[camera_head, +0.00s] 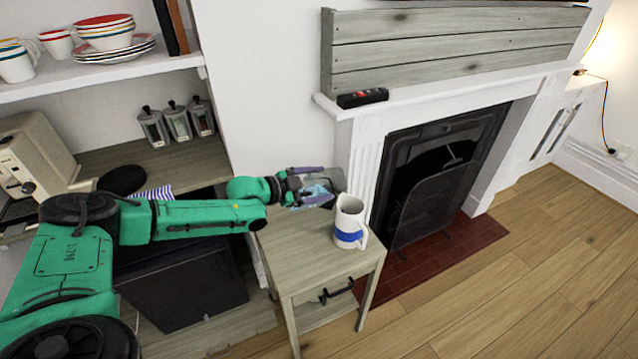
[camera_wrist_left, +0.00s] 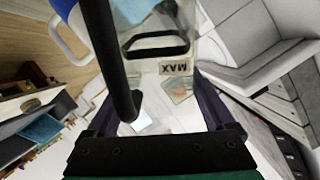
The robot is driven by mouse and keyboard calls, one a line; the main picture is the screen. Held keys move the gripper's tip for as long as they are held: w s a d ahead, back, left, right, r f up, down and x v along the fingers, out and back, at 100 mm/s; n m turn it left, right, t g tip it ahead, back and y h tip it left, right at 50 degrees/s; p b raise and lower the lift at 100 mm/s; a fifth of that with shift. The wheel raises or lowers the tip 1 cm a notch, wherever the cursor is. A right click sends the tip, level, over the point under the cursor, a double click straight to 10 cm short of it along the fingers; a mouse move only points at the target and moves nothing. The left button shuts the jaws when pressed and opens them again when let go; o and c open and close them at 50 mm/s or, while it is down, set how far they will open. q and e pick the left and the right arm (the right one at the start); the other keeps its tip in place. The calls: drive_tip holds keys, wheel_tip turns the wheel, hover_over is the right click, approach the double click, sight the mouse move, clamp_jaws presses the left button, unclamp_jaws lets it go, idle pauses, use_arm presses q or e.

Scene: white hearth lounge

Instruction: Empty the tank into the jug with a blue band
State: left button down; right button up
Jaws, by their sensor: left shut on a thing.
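The jug with a blue band (camera_head: 349,222) stands upright on a small wooden table. Its white handle (camera_wrist_left: 68,42) shows at the upper left of the left wrist view. My left gripper (camera_head: 308,186) is shut on the clear tank (camera_head: 328,182) and holds it above the table, just left of and above the jug's mouth. The tank lies tilted on its side toward the jug. In the left wrist view the tank (camera_wrist_left: 176,68) bears a MAX label, beside a dark handle. I cannot tell whether liquid is in it or flowing out. My right gripper is not in view.
The small table (camera_head: 290,240) has bare top left of the jug. A fireplace (camera_head: 440,185) stands behind it, with a dark box (camera_head: 362,98) on the mantel. Shelves at left hold dishes (camera_head: 105,35), canisters (camera_head: 178,120) and a coffee machine (camera_head: 35,155). Floor at right is clear.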

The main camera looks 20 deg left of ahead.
use_arm(q)
drive_tip(key=shift+d+b, duration=0.15)
drive_tip(key=shift+b, duration=0.15)
drive_tip(key=shift+r+m, duration=0.2)
drive_tip(key=shift+m, duration=0.1)
drive_tip(key=shift+r+p, duration=0.35)
drive_tip(key=shift+r+m+y+p, duration=0.15)
drive_tip(key=shift+m+y+p, duration=0.25)
drive_tip(key=shift+p, duration=0.85)
drive_tip(key=shift+s+d+r+y+p, duration=0.1)
drive_tip(key=shift+d+r+y+p, duration=0.2)
drive_tip(key=shift+p, duration=0.65)
drive_tip(key=shift+m+p, duration=0.3)
drive_tip(key=shift+s+d+r+m+y, duration=0.15)
drive_tip(key=shift+d+r+m+y, duration=0.25)
drive_tip(key=shift+m+y, duration=0.15)
drive_tip(key=shift+d+r+g, duration=0.1)
drive_tip(key=shift+r+g, duration=0.05)
drive_tip(key=shift+g, duration=0.15)
drive_tip(key=shift+s+d+r+m+y, duration=0.1)
drive_tip(key=shift+d+r+m+y, duration=0.1)
drive_tip(key=shift+m+y, duration=0.25)
drive_tip(key=shift+s+d+r+p, duration=0.15)
drive_tip(key=shift+r+p, duration=0.05)
drive_tip(key=shift+p, duration=0.45)
